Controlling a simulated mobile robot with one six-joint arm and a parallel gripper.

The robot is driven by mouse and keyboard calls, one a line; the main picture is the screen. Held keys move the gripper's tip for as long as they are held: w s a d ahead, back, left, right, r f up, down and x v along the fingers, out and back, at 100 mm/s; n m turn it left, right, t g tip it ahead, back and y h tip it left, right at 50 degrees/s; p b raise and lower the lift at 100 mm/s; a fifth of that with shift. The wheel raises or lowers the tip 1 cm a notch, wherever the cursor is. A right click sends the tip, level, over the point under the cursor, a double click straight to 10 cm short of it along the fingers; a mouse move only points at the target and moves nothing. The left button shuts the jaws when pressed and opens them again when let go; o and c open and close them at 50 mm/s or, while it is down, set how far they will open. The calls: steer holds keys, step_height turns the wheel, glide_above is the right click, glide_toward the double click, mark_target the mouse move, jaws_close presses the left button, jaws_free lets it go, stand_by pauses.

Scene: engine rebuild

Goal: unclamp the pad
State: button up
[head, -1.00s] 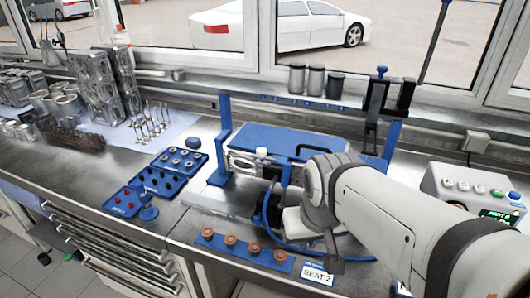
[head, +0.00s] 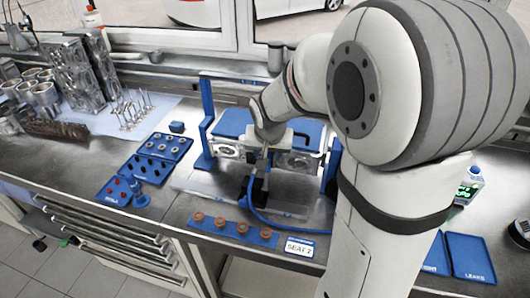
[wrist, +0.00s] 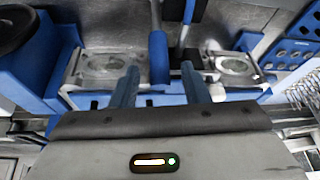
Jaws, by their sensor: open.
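A blue pad (head: 235,121) lies flat in the frame at the middle of the bench in the head view; my arm covers much of it. A metal part with round openings (head: 297,162) shows below it on both sides of my wrist; the openings also show in the wrist view (wrist: 103,66). My gripper (wrist: 160,84) is open, its two blue fingers pointing at this part. An upright blue piece (wrist: 158,58), perhaps the clamp's handle, stands between the fingertips in the picture. I cannot tell whether they touch it or whether the clamp is closed.
A black block with a blue hose (head: 259,189) stands in front. A blue strip with several orange rings (head: 236,229) and a SEAT 2 label (head: 299,247) lie near the bench edge. Blue trays (head: 152,178) stand left. The blue frame post (head: 206,125) is close to my arm.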

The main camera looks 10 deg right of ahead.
steer(key=shift+x, duration=1.95)
jaws_close()
